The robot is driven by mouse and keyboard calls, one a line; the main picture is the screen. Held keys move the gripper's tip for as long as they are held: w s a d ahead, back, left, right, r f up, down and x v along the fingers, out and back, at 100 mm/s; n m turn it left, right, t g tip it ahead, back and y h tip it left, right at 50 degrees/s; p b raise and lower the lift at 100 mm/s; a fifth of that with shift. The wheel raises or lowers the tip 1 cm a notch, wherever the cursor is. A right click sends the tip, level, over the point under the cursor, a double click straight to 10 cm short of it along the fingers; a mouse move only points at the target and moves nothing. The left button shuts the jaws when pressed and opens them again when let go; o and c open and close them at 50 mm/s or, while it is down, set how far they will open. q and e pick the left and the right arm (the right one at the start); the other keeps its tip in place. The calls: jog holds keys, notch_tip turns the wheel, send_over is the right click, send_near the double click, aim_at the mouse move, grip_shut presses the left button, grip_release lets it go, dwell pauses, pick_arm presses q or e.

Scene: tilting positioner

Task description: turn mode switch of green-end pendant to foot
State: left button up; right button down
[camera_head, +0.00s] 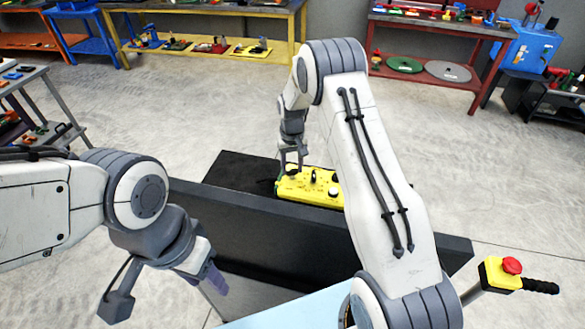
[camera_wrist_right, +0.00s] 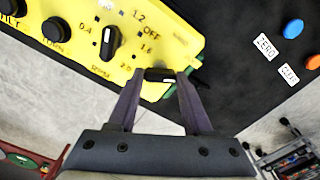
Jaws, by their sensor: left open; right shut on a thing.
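The yellow pendant (camera_head: 322,188) lies on a dark surface in the head view, partly hidden behind my right arm. In the right wrist view the pendant (camera_wrist_right: 178,38) fills the upper left. My right gripper (camera_head: 290,171) is over the pendant's left part. In the right wrist view the right gripper (camera_wrist_right: 160,76) is shut on a black switch knob (camera_wrist_right: 160,75) with a white mark, at the pendant's edge. Its position labels are hidden or unreadable; "OFF" is printed nearby. My left gripper (camera_head: 215,283) is open and empty, apart from the pendant.
A black speed knob (camera_wrist_right: 110,42) sits beside the held knob. Blue (camera_wrist_right: 293,28) and orange (camera_wrist_right: 313,62) buttons with small labels are on the dark surface. A dark panel (camera_head: 270,225) stands before the pendant. A red emergency stop (camera_head: 511,265) is at right.

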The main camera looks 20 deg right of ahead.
aim_at(292, 169)
jog(key=shift+w, duration=0.1)
dwell(0.3)
jog(key=shift+c, duration=1.6)
grip_release()
notch_tip(292, 169, up, 11)
jog(key=b, duration=0.3)
jog(key=shift+f, duration=0.2)
